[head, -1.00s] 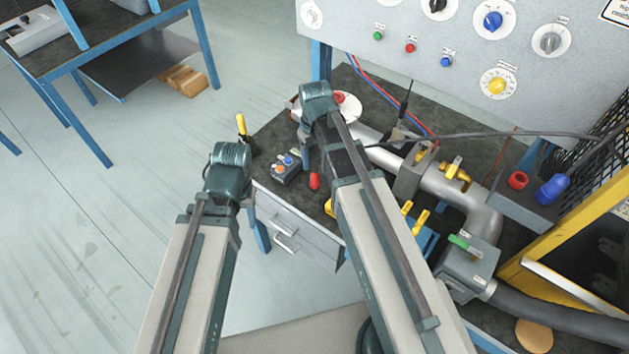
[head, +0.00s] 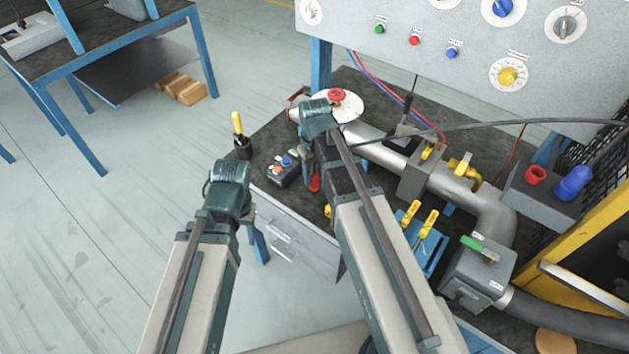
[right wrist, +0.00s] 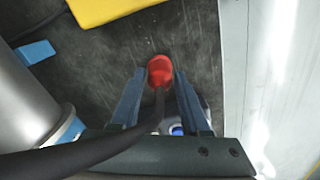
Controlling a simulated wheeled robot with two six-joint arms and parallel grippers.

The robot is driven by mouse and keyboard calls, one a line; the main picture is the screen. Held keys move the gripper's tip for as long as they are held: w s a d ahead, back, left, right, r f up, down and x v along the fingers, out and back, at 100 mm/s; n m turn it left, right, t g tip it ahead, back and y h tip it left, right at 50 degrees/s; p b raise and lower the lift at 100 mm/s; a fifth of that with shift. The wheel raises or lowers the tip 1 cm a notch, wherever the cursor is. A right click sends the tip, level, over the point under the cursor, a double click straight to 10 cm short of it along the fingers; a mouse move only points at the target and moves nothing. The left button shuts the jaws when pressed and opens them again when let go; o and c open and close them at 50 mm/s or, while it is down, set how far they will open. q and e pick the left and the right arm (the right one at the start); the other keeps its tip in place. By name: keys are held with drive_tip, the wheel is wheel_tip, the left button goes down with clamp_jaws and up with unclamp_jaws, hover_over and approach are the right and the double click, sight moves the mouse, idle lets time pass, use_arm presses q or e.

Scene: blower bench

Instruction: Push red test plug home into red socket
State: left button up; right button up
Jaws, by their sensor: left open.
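The red test plug (head: 314,183) is at the bench's front, partly hidden by my right gripper. In the right wrist view the red plug (right wrist: 160,69) lies between the fingertips of my right gripper (right wrist: 159,80). Whether the fingers press on it I cannot tell. A red, ring-like socket (head: 535,174) sits on a grey box at the right, beside a blue piece. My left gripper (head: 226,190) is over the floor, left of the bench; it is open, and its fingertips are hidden.
A pipe assembly (head: 455,188) runs across the bench. A small button box (head: 284,172) and a cup with a yellow-handled tool (head: 240,140) stand left of the plug. Yellow-handled tools (head: 425,225) lie right of my right arm. A control panel (head: 450,50) rises behind.

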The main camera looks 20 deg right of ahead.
clamp_jaws()
drive_tip(key=shift+r+p, duration=2.3)
